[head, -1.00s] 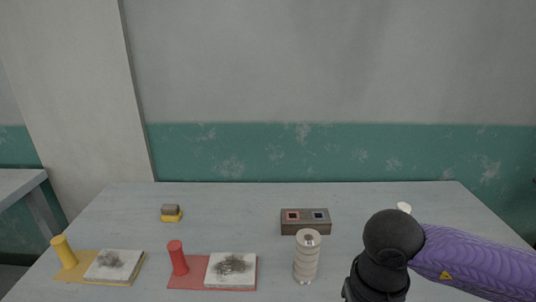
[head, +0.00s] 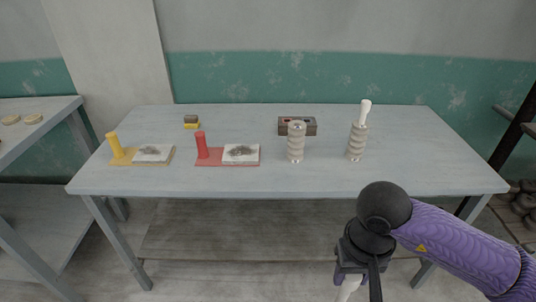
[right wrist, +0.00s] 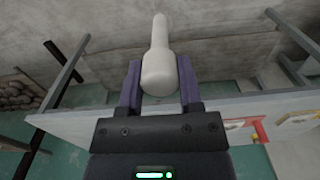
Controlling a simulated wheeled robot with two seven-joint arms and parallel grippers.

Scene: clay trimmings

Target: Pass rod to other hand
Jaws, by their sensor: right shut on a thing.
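My right gripper (head: 352,280) is low in front of the table, at the bottom of the head view. It is shut on a pale white rod (right wrist: 159,55). In the right wrist view the rod's thick rounded end lies between the two purple fingers of the gripper (right wrist: 158,82), and its narrower part points away. In the head view only a short piece of this rod (head: 347,291) shows below the fingers. A second, similar white rod (head: 365,112) stands in a ribbed holder (head: 357,142) on the table. My left gripper is out of view.
The grey table (head: 270,183) also bears an empty-looking ribbed holder (head: 296,143), a dark box (head: 312,130), a red stand (head: 201,149) and a yellow stand (head: 117,150) with pale slabs beside them, and a small yellow-and-brown block (head: 191,122). Another table (head: 60,110) stands left.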

